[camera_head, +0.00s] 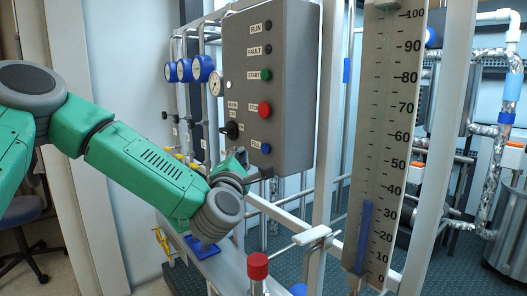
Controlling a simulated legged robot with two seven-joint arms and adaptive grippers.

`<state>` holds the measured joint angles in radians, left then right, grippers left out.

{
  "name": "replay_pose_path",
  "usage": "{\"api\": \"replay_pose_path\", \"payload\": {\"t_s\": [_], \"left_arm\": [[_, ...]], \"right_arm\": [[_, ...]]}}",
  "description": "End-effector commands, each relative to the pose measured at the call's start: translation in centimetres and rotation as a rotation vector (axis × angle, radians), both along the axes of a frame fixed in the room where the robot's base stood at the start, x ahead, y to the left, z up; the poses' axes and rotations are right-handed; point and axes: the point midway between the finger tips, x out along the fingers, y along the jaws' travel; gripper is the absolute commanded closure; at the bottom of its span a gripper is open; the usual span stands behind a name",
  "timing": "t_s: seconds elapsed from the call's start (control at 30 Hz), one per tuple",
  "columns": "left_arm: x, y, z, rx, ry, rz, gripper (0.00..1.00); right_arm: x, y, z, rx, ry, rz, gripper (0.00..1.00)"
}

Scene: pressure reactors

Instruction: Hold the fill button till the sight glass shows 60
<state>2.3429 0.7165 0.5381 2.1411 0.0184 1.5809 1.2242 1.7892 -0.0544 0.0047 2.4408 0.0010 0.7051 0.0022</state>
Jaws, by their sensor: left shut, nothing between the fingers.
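The grey control box (292,90) carries a blue fill button (265,148) at the bottom of its column of buttons. My left gripper (262,173) is shut and empty, with its dark tip just below the blue button, near the lower edge of the box. The tip does not cover the button; depth to the panel is hard to judge. The sight glass (390,130) is a tall scale marked 0 to 100. Its blue column (364,235) reaches to about 35. My right gripper is not in view.
Above the fill button sit a red stop button (264,109), a green start button (265,75) and a black selector knob (231,130). A pressure gauge (215,84) is left of the box. A metal post (330,120) stands between box and sight glass. A red cap (257,265) is below.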

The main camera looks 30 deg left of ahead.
Motion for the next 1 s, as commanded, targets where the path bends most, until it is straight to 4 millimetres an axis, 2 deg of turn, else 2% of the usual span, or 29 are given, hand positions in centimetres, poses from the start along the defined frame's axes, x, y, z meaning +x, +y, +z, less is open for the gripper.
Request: {"api": "replay_pose_path", "payload": {"t_s": [0.1,0.3,1.0], "left_arm": [[1.4,-0.6,-0.1,0.000,0.000,-0.001,1.00],[2.8,-1.1,-0.1,0.000,0.000,0.000,1.00],[3.2,-1.3,0.0,-0.001,0.000,-0.001,1.00]], "right_arm": [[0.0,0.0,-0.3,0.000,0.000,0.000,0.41],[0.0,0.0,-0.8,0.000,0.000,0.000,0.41],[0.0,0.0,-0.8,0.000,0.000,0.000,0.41]]}}
